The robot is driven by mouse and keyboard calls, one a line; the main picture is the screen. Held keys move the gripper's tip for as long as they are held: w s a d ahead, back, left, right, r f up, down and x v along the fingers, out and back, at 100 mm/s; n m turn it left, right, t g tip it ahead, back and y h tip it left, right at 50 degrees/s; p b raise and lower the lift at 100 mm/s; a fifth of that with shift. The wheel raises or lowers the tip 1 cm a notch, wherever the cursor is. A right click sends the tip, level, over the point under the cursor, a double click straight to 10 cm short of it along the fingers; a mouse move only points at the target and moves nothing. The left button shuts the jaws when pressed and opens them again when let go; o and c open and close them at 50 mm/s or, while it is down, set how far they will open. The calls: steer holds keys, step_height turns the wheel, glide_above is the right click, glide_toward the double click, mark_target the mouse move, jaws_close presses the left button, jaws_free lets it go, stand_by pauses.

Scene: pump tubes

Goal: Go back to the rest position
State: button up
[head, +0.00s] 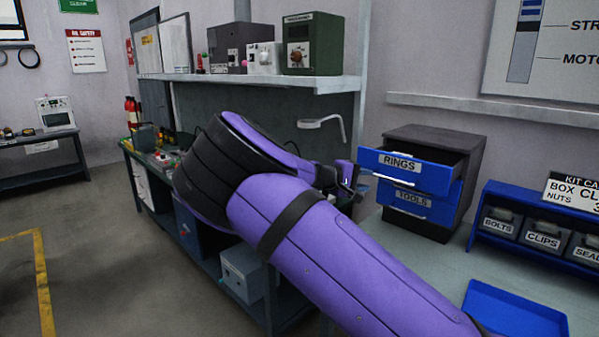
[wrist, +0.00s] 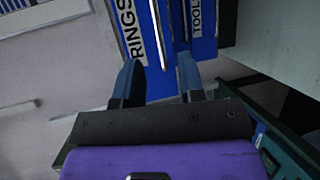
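My gripper (head: 347,182) is in front of the left side of a dark drawer cabinet (head: 462,190). In the wrist view my gripper (wrist: 158,76) has its two dark fingers apart, with nothing seen between them but the blue drawer fronts behind. The RINGS drawer (head: 437,173) is pulled out at the top of the cabinet; its inside is mostly hidden. The TOOLS drawer (head: 440,203) sits below it. The wrist view shows the RINGS drawer (wrist: 133,12) and TOOLS drawer (wrist: 208,40) sideways. Whether a finger touches the RINGS handle is unclear; they look apart.
A blue rack (head: 503,199) with BOLTS, CLIPS and other bins stands right of the cabinet. A blue tray (head: 515,314) lies on the bench at the front right. A shelf (head: 330,84) with several instruments is on the wall behind my arm. Open floor (head: 90,250) lies left.

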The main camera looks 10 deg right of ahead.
steer(key=s+d+m+g+y, duration=0.4)
steer(key=s+d+y, duration=0.45)
steer(key=s, duration=0.55)
steer(key=s+a+r+t+y, duration=0.1)
steer(key=s+r, duration=0.3)
steer(key=s, duration=0.6)
steer(key=s+a+r+t+y, duration=0.2)
steer(key=s+a+r+y, duration=0.1)
steer(key=s, duration=0.7)
steer(key=s+a+r+t+y, duration=0.2)
steer(key=s+r, duration=0.3)
steer(key=s, duration=0.6)
steer(key=shift+a+r+y, duration=0.35)
steer(key=shift+a+r, duration=0.05)
steer(key=shift+a, duration=0.15)
